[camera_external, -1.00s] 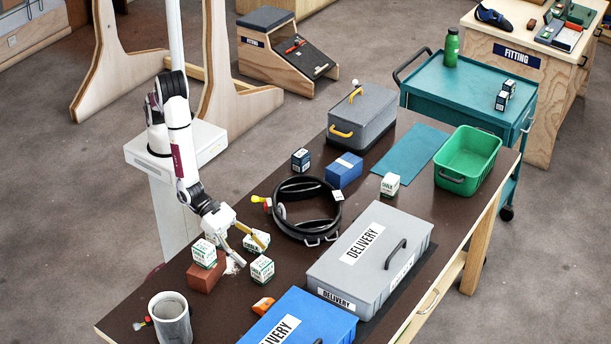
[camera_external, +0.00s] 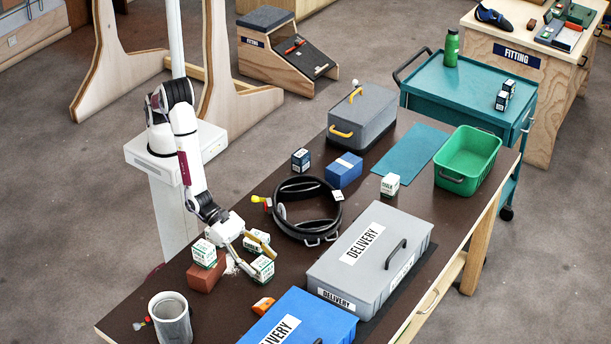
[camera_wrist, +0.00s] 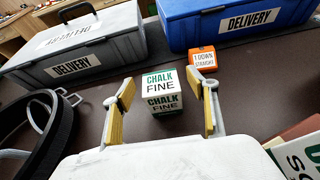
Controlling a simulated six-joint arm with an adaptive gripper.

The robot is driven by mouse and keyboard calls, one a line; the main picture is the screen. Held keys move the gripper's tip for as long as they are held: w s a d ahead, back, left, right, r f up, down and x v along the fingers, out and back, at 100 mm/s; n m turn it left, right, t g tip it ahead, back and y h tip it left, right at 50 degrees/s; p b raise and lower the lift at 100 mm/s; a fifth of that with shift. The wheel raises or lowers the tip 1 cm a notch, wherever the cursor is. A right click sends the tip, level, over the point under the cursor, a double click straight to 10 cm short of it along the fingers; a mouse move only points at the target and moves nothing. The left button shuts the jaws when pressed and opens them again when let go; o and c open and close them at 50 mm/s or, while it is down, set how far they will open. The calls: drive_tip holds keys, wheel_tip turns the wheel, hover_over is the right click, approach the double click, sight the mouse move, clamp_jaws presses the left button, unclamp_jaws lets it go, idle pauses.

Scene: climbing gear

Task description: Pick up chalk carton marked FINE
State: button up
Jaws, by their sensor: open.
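The chalk carton marked FINE (camera_wrist: 162,91) is a small white and green box on the dark table, label readable in the wrist view. It stands between and slightly ahead of the open fingers of my gripper (camera_wrist: 164,110), and neither finger visibly touches it. In the external view the carton (camera_external: 263,267) is partly hidden by my gripper (camera_external: 257,255).
An orange box (camera_wrist: 202,58) lies beyond the carton, near the blue DELIVERY case (camera_external: 297,322) and grey DELIVERY case (camera_external: 368,262). A black coiled ring (camera_external: 307,210) lies behind the gripper. A grey cup (camera_external: 171,320) stands at front left.

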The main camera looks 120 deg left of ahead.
drive_tip(key=shift+w+f, duration=0.3)
drive_tip(key=shift+w, duration=0.35)
drive_tip(key=c, duration=1.2)
